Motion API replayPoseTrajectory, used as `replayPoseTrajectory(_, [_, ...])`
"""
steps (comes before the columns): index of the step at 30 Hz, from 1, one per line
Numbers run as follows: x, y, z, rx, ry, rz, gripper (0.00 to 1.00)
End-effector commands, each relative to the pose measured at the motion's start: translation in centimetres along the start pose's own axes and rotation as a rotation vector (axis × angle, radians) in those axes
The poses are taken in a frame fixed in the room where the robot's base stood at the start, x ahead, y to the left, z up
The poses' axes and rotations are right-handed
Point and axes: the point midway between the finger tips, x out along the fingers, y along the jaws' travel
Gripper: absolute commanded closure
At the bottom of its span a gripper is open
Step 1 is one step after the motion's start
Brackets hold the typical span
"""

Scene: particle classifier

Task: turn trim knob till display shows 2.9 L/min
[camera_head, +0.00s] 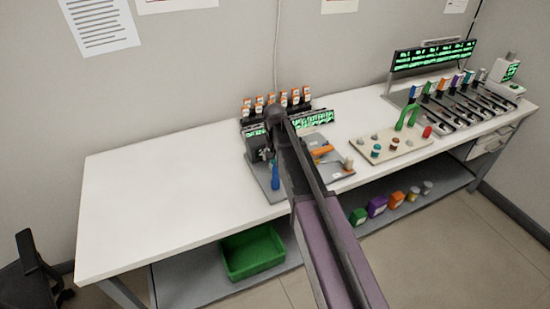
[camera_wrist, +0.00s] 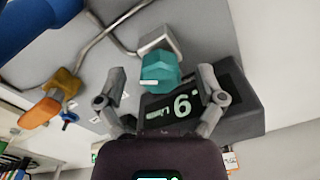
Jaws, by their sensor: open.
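The trim knob (camera_wrist: 165,76) is a teal faceted knob with a white pointer mark in the wrist view, on a grey fitting. My gripper (camera_wrist: 161,73) is open, with one finger on each side of the knob; whether either finger touches it I cannot tell. Behind the right finger is a dark display (camera_wrist: 185,106) with pale digits. One large digit shows, like a 6 or a 9 depending on which way up it is; the rest is partly hidden, so the full reading is unclear. In the head view my arm hides the knob.
An orange handle (camera_wrist: 40,113) and a large blue part (camera_wrist: 30,25) lie to the left in the wrist view, with bent metal tubing nearby. In the head view the white bench (camera_head: 150,205) is clear at left. A tan board (camera_head: 405,147) with several knobs stands right of my arm.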

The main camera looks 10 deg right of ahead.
Motion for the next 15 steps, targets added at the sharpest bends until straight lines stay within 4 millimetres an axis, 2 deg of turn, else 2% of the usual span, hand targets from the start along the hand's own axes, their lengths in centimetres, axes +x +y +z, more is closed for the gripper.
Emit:
replayPoseTrajectory(3, [-1.4,0.0,0.0,0.001,0.000,0.000,0.12])
replayPoseTrajectory(15, [-4.8,0.0,0.0,0.000,0.000,0.000,0.12])
